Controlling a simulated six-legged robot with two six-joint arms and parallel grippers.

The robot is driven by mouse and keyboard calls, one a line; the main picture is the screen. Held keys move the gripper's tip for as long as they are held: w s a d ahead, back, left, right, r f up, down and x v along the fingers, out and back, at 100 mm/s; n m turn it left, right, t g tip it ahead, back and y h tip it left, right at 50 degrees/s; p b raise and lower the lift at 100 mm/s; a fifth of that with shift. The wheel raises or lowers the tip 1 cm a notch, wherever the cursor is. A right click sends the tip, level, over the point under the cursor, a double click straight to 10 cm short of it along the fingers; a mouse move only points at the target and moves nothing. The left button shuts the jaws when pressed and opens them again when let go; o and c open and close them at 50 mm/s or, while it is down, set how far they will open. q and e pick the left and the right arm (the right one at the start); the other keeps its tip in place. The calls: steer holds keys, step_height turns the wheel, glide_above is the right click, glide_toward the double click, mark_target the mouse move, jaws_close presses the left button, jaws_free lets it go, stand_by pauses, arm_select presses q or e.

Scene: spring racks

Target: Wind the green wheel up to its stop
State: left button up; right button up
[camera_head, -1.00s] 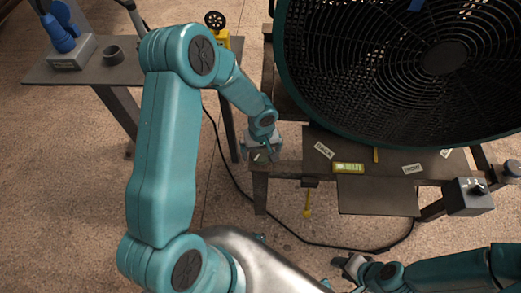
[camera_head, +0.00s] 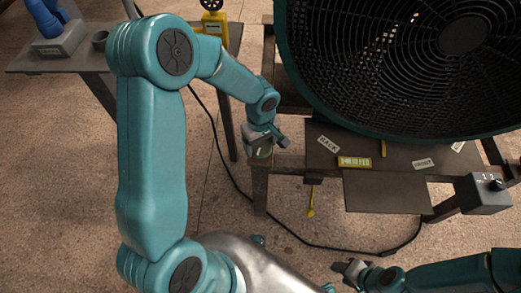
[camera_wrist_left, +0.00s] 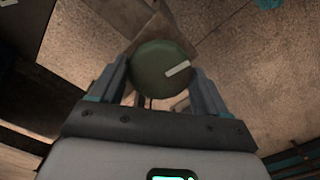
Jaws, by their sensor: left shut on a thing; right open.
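The green wheel (camera_wrist_left: 160,75) is a dark green round knob with a pale stripe, seen face-on in the left wrist view. The stripe points to the upper right there. My left gripper (camera_wrist_left: 160,88) is shut on it, one finger on each side. In the head view the green wheel (camera_head: 261,151) shows partly below my left gripper (camera_head: 268,138), at the left front corner of the rack; the gripper hides some of it. My right gripper (camera_head: 350,271) is open and empty, low in the picture, away from the rack.
A large fan (camera_head: 465,36) stands on the rack behind labelled plates (camera_head: 385,190). A grey switch box (camera_head: 486,193) is at the right. A yellow pull (camera_head: 311,205) hangs under the rack, and a black cable lies on the floor. A side table (camera_head: 85,58) stands at the left.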

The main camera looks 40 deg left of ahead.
mark_target(261, 146)
arm_select(q)
steer(key=n+b, duration=0.1)
steer(key=b, duration=0.1)
steer(key=n+b, duration=0.2)
steer(key=shift+f, duration=0.25)
steer(key=shift+r+n+b, duration=0.25)
steer(key=shift+n+b, duration=0.9)
steer(key=shift+n, duration=0.15)
arm_select(e)
step_height(261, 146, down, 8)
steer(key=shift+r, duration=0.2)
arm_select(q)
steer(key=o, duration=1)
steer(key=shift+o, duration=0.2)
step_height(261, 146, up, 16)
steer(key=p, duration=0.3)
steer(key=shift+r+p, duration=0.2)
steer(key=shift+p, duration=0.15)
arm_select(e)
step_height(261, 146, up, 4)
steer(key=shift+f, duration=0.15)
arm_select(q)
steer(key=shift+f, duration=0.1)
